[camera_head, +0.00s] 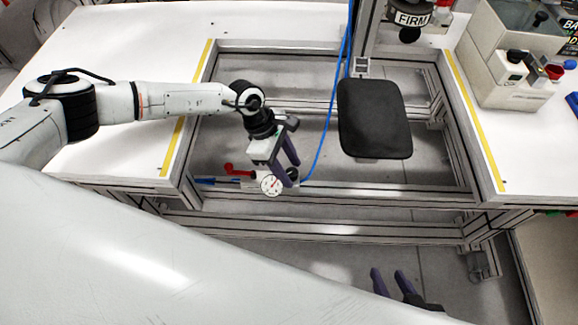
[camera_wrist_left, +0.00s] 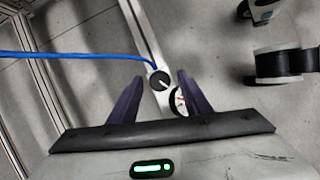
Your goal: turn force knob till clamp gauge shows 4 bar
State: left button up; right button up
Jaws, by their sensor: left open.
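The force knob (camera_wrist_left: 160,82) is black with a pale pointer line and sits on a pale rail by a blue hose. The white clamp gauge (camera_head: 270,184) has a red mark or needle, too small to read; it is partly covered by a finger in the left wrist view (camera_wrist_left: 178,101). My left gripper (camera_head: 291,173) is open above the knob and gauge. In the left wrist view its fingertips (camera_wrist_left: 160,76) lie on either side of the knob, without visible contact; their height above it is unclear. My right gripper (camera_head: 391,275) has its fingers apart at the bottom, well away.
A red lever (camera_head: 237,171) is left of the gauge. The blue hose (camera_head: 325,110) runs up from the knob area. White tabletops (camera_head: 110,45) flank the open aluminium frame.

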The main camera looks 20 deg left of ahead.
pick_arm(q)
jog(key=c, duration=1)
jog(key=n+p, duration=0.1)
jog(key=p, duration=0.1)
jog(key=n+t+p, duration=0.1)
jog(key=p, duration=0.1)
jog(key=shift+s+r, duration=0.15)
jog(key=shift+r, duration=0.2)
jog(key=shift+n+p, duration=0.6)
jog(key=shift+p, duration=0.1)
jog(key=n+t+p, duration=0.1)
jog(key=n+p, duration=0.1)
jog(key=p, duration=0.2)
jog(key=n+t+y+p, duration=0.1)
jog(key=n+p, duration=0.2)
jog(key=p, duration=0.1)
jog(key=shift+s+d, duration=0.15)
jog(key=shift+s, duration=0.05)
jog(key=shift+f+n+y, duration=0.25)
jog(key=shift+n+y, duration=0.05)
jog(key=shift+n, duration=0.6)
jog(key=shift+f+n+t+y+p, duration=0.1)
jog(key=shift+n+t+y+p, duration=0.25)
jog(key=shift+n, duration=0.55)
pick_arm(e)
notch_tip(320, 180, up, 11)
jog(key=d, duration=0.2)
jog(key=shift+s, duration=0.4)
jog(key=shift+f, duration=0.1)
jog(key=shift+a, duration=0.1)
